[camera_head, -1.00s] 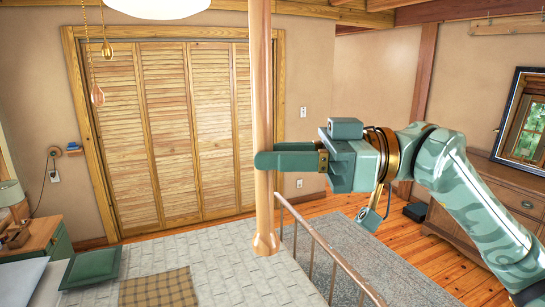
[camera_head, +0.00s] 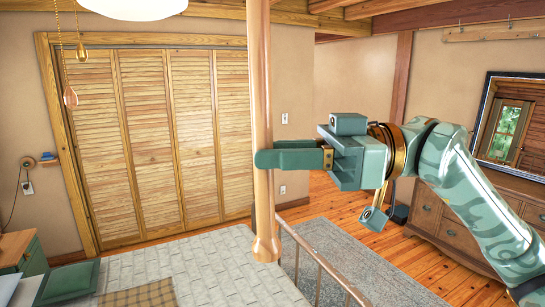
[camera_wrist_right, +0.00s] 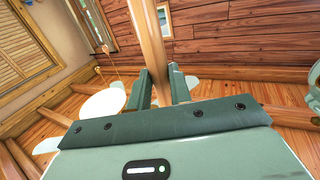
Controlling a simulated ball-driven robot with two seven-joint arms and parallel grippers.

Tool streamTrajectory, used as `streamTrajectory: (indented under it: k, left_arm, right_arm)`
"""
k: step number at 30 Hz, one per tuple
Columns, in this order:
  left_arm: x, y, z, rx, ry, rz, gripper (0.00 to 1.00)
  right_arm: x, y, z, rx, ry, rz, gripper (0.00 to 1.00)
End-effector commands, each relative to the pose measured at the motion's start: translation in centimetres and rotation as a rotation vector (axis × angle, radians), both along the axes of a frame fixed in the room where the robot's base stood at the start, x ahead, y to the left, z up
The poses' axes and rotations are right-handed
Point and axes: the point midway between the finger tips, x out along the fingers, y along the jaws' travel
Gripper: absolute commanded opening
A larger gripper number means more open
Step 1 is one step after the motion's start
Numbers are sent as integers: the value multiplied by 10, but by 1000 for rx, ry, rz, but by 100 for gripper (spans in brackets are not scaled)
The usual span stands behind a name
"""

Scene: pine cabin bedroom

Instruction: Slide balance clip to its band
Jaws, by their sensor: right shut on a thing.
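My right gripper (camera_head: 262,158) reaches in from the right in the head view and is shut on the upright wooden post (camera_head: 264,95). In the right wrist view my gripper (camera_wrist_right: 158,95) has a finger on either side of the post (camera_wrist_right: 150,40). I cannot make out the balance clip or its band in either view. My left gripper is not in view.
A white lamp globe (camera_head: 130,6) hangs at the top, with pull chains (camera_head: 82,48) to its left. The bed (camera_head: 200,270) lies below. A metal rail (camera_head: 318,262) runs beside the post's foot. A dresser (camera_head: 450,222) stands at right.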

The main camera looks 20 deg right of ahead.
Motion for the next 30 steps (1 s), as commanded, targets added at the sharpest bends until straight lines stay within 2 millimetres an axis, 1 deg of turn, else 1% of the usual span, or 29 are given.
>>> streamTrajectory:
  k: [30]
  left_arm:
    - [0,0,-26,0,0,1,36]
  right_arm:
    - [-24,-19,-1,1,-3,-1,0]
